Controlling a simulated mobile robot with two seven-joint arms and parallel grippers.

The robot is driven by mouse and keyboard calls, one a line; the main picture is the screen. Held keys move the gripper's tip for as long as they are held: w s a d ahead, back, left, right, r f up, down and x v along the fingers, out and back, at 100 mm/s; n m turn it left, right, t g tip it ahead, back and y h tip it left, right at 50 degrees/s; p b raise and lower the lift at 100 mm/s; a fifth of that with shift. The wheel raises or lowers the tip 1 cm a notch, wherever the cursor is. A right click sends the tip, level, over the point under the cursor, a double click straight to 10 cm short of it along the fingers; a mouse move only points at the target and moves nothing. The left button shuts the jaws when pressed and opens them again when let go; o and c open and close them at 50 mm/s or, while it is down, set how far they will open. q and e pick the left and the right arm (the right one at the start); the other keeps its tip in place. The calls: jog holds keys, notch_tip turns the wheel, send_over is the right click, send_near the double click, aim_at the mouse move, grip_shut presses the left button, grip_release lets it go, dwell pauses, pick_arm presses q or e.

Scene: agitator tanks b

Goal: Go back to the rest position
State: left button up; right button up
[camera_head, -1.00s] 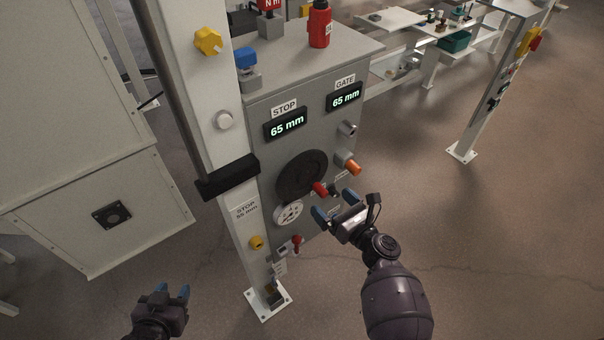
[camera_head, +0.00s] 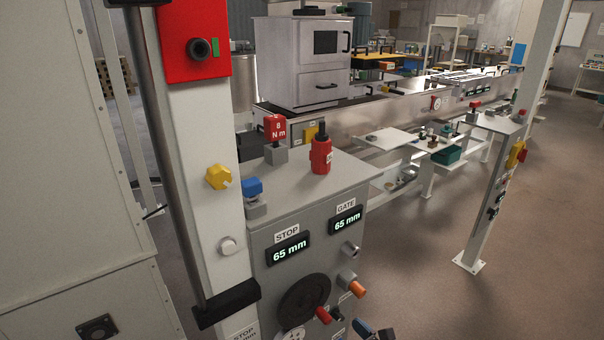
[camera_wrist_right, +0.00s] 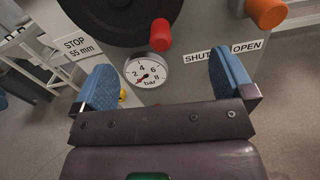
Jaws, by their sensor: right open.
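My right gripper (camera_head: 375,332) shows only its blue fingertips at the bottom edge of the head view, in front of the grey control cabinet (camera_head: 345,205). In the right wrist view its two blue fingers (camera_wrist_right: 165,85) are spread wide with nothing between them. Beyond them are the pressure gauge (camera_wrist_right: 147,68), the red handle (camera_wrist_right: 160,35) of the dark handwheel (camera_wrist_right: 115,12), and the orange knob (camera_wrist_right: 267,12). The fingers look apart from these. My left gripper is out of both current views.
A white post (camera_head: 205,140) with a yellow knob (camera_head: 218,177) and black bracket stands left of the cabinet. A large pale housing (camera_head: 70,180) fills the left. A red bottle (camera_head: 321,155) stands on the cabinet top. Another post (camera_head: 487,200) stands right; open floor (camera_head: 420,240) lies between.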

jog(key=n, duration=0.3)
jog(key=shift+w+d+f+h, duration=0.1)
jog(key=shift+d+f+h, duration=0.05)
jog(key=shift+f+h, duration=0.15)
jog(key=s+d+n+g+h, duration=0.1)
jog(key=s+d+n+h, duration=0.4)
jog(key=n, duration=0.7)
jog(key=s+d+n+h, duration=0.25)
jog(key=d+n, duration=0.55)
jog(key=n, duration=0.4)
jog(key=s+d+f+n+g+h, duration=0.1)
jog(key=s+d+n, duration=0.1)
jog(key=s, duration=0.4)
jog(key=s+d+f+n+g+h, duration=0.1)
jog(key=s+d+n, duration=0.1)
jog(key=s, duration=0.4)
jog(key=shift+s+d+f+h, duration=0.15)
jog(key=shift+s+d+h, duration=0.05)
jog(key=shift+d+h, duration=0.15)
